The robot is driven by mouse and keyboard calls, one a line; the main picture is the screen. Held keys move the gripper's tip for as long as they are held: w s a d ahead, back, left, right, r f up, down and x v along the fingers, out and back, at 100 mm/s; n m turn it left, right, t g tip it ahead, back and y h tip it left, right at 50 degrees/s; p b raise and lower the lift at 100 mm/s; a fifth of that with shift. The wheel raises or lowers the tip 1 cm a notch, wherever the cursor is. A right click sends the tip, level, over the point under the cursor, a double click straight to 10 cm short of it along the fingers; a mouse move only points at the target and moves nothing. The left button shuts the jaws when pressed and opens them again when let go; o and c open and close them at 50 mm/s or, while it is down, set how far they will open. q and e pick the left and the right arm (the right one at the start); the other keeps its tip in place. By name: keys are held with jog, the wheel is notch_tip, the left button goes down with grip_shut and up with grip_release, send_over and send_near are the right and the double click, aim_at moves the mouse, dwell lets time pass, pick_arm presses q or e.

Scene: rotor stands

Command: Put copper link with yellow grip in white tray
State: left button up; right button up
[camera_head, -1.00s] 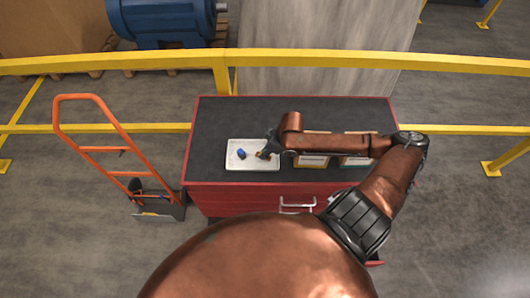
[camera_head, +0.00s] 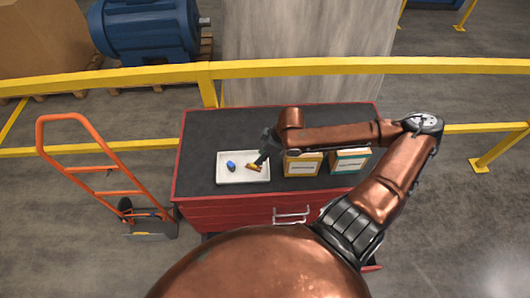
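The white tray (camera_head: 226,181) lies on the dark top of the red cabinet. A small copper-coloured piece with yellow on it (camera_head: 254,168), which looks like the copper link, is in the right part of the tray. A small blue piece (camera_head: 231,166) is in the tray to its left. My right gripper (camera_head: 260,162) reaches down from the right, with its tips right at the copper link. The fingers are too small to tell whether they still grip it. My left gripper is not in view.
A yellow-framed box (camera_head: 302,164) and a teal-framed box (camera_head: 350,160) stand right of the tray, beneath my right arm. A red cabinet (camera_head: 235,214) bears everything. A yellow rail (camera_head: 120,78) runs behind it; an orange hand truck (camera_head: 95,168) stands left.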

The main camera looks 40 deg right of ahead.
jog(key=shift+v, duration=2.05)
